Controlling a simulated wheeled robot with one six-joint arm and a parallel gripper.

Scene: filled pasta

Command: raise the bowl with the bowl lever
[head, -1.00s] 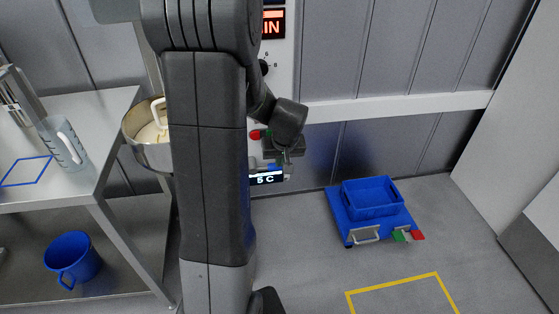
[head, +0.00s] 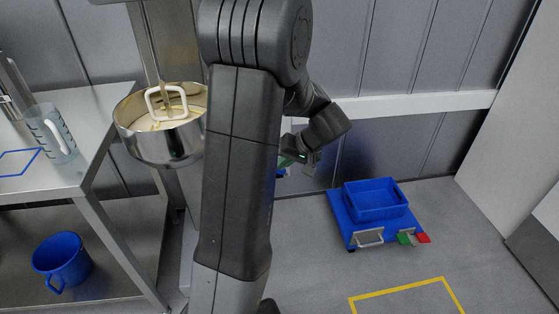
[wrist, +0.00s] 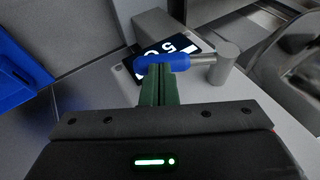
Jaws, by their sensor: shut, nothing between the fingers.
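The bowl lever (wrist: 162,64) has a blue grip on a metal rod from a grey round pivot, in the wrist view. My gripper (wrist: 158,72) is shut and empty, its green fingers together with their tips at the blue grip. I cannot tell whether they touch it. In the head view my gripper (head: 287,160) is low beside the machine, partly behind my arm.
A display (wrist: 172,47) lies just behind the lever. A blue crate (head: 375,200) sits on a blue cart (head: 345,225) at right. A steel table (head: 95,130) with a clear jug (head: 52,135) stands at left, a blue bucket (head: 62,262) below. Floor at front right is clear.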

